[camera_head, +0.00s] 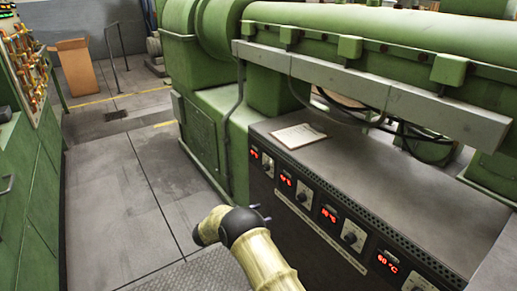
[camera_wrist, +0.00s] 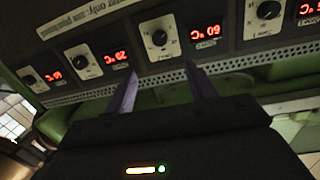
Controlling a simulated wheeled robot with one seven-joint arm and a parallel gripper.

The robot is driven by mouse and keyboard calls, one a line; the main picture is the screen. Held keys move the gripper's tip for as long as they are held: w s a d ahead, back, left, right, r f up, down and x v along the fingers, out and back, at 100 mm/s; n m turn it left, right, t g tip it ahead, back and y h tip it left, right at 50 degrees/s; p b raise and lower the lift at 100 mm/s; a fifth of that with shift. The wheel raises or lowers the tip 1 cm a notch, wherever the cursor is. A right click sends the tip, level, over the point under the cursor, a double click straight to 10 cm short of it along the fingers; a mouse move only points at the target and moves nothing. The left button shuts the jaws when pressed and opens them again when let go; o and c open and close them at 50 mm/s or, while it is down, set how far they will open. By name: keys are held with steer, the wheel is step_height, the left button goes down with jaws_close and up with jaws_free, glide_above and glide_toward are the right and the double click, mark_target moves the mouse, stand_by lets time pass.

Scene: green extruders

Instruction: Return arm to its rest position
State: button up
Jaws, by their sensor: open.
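My arm (camera_head: 262,258) reaches up from the bottom of the head view, in front of the extruder's control panel (camera_head: 318,238). My gripper (camera_wrist: 163,78) shows in the wrist view with its two fingers apart and nothing between them. The panel's dials and red displays fill the upper part of that view, upside down and beyond the fingertips. No contact with the panel can be made out. In the head view the gripper is mostly hidden behind the arm's dark end.
A green extruder (camera_head: 390,35) with a grey rail (camera_head: 350,88) runs along the right. A paper sheet (camera_head: 298,136) lies on the panel's top. A green cabinet (camera_head: 35,185) stands at left.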

steer(key=w+d+r+n+t+y, duration=0.2)
steer(key=w+r+n+t+y, duration=0.3)
steer(key=r, duration=0.4)
step_height(320, 180, up, 6)
steer(key=s+d+n+y, duration=0.1)
steer(key=s+n+y, duration=0.15)
steer(key=y, duration=0.45)
steer(key=s+d+f+n+g+y, duration=0.15)
steer(key=s+d+g, duration=0.25)
steer(key=s, duration=0.8)
steer(key=s+d+n+g, duration=0.2)
steer(key=s+d+g, duration=0.15)
steer(key=s, duration=0.75)
steer(key=s+d+n+g+y, duration=0.1)
steer(key=s+d+g, duration=0.35)
steer(key=s, duration=0.75)
step_height(320, 180, up, 27)
steer(key=p, duration=2.7)
steer(key=shift+r+t+p, duration=0.2)
steer(key=shift+t+p, duration=0.2)
steer(key=shift+f, duration=0.1)
